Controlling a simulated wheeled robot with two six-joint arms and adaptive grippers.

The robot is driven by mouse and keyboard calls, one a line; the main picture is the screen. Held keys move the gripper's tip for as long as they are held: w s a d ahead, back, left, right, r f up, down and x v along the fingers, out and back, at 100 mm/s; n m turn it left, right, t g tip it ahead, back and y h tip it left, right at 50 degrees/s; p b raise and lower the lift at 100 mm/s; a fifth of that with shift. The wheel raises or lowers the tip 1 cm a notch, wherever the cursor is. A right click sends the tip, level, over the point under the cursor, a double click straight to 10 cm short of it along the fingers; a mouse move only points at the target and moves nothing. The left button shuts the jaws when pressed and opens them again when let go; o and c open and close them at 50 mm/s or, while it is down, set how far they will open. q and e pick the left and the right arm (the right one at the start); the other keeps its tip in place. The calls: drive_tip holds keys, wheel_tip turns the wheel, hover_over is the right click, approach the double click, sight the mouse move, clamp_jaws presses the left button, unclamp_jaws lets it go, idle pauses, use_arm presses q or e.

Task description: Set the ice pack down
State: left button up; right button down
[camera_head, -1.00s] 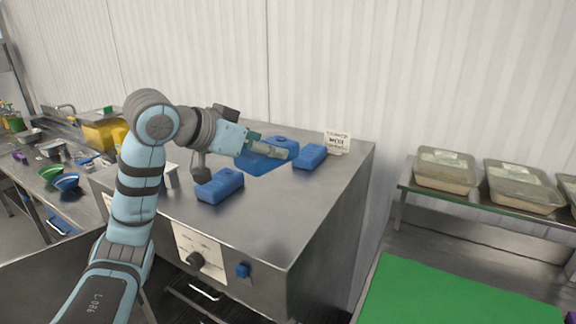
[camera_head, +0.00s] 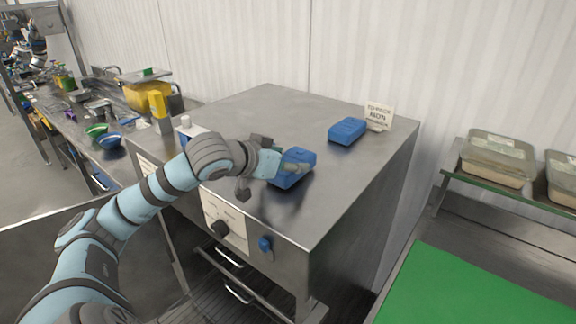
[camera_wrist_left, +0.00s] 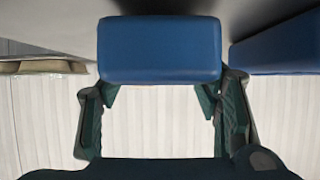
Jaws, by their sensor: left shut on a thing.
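My left gripper (camera_head: 284,169) is shut on a blue ice pack (camera_head: 297,160), low over the steel top of the cabinet near its front edge. I cannot tell whether the pack touches the top. In the left wrist view the held ice pack (camera_wrist_left: 158,48) sits level between the two fingers. A second blue pack (camera_head: 348,130) lies on the cabinet top further back, beside a sign. Another blue pack (camera_wrist_left: 275,50) shows at the right of the wrist view. My right gripper is not in view.
The steel cabinet top (camera_head: 265,105) is bare at the back. A small white sign (camera_head: 378,116) stands at the back right. Lidded pans (camera_head: 497,158) sit on a shelf at right, above a green board (camera_head: 465,290). A cluttered bench with a yellow container (camera_head: 147,94) is at left.

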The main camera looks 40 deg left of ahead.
use_arm(q)
drive_tip(key=shift+f, duration=0.35)
drive_tip(key=shift+s+r, duration=0.15)
drive_tip(key=shift+s, duration=0.1)
drive_tip(key=shift+s+f, duration=0.15)
drive_tip(key=shift+f, duration=0.1)
drive_tip(key=o, duration=1.4)
drive_tip(key=shift+w, duration=0.2)
